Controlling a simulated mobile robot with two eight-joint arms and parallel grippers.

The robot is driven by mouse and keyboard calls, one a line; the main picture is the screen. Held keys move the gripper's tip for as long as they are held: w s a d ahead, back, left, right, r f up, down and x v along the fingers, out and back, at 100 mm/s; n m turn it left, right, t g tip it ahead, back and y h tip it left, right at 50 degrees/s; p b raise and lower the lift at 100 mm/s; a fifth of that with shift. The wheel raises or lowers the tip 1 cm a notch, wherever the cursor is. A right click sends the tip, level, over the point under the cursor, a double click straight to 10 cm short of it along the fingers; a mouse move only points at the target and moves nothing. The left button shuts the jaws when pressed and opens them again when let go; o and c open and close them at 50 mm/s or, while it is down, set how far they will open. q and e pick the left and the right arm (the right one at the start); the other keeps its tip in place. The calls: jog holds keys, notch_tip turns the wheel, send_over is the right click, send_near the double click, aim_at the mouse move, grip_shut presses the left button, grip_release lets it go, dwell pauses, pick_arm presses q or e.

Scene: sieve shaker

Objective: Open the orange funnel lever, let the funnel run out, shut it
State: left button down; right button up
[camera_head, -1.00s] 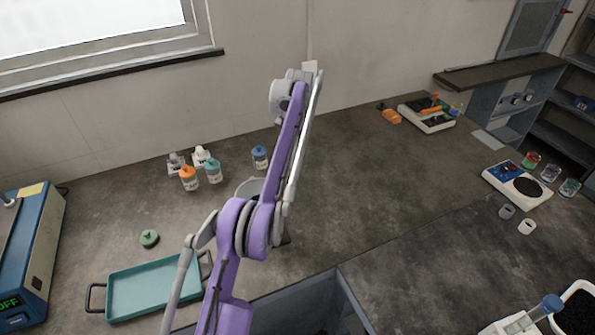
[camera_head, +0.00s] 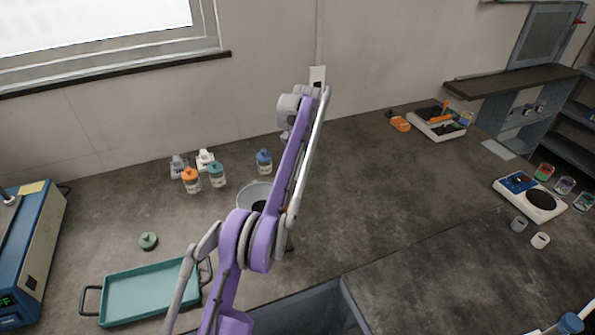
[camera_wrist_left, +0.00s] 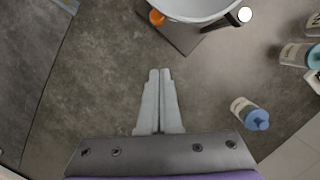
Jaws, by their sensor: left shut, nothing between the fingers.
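The funnel is a pale grey bowl (camera_head: 254,192) on the counter, partly hidden behind my left arm in the head view. In the left wrist view its bowl (camera_wrist_left: 196,8) is cut off by the top edge, above a dark base plate (camera_wrist_left: 180,38). The orange lever (camera_wrist_left: 157,17) shows as a small orange end beside the bowl's lower left rim. My left gripper (camera_wrist_left: 160,72) is shut and empty, pointing toward the funnel but apart from it. In the head view, my left gripper (camera_head: 285,134) is small, beyond the funnel toward the wall. The funnel's outlet is hidden.
Several capped bottles, one with an orange cap (camera_head: 191,180), stand left of the funnel; a blue-capped bottle (camera_head: 264,161) stands closer. A teal tray (camera_head: 152,293) lies front left. The counter right of my arm is clear up to the balances (camera_head: 530,197).

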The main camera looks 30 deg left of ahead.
pick_arm(q)
jog(key=s+f+b, duration=0.2)
jog(key=s+f, duration=0.3)
jog(key=shift+s, duration=0.2)
pick_arm(e)
jog(key=shift+s+f, duration=0.25)
jog(key=shift+f, duration=0.45)
jog(key=shift+s+f, duration=0.2)
jog(key=shift+f, duration=0.5)
jog(key=shift+s+f, duration=0.25)
jog(key=shift+f, duration=0.45)
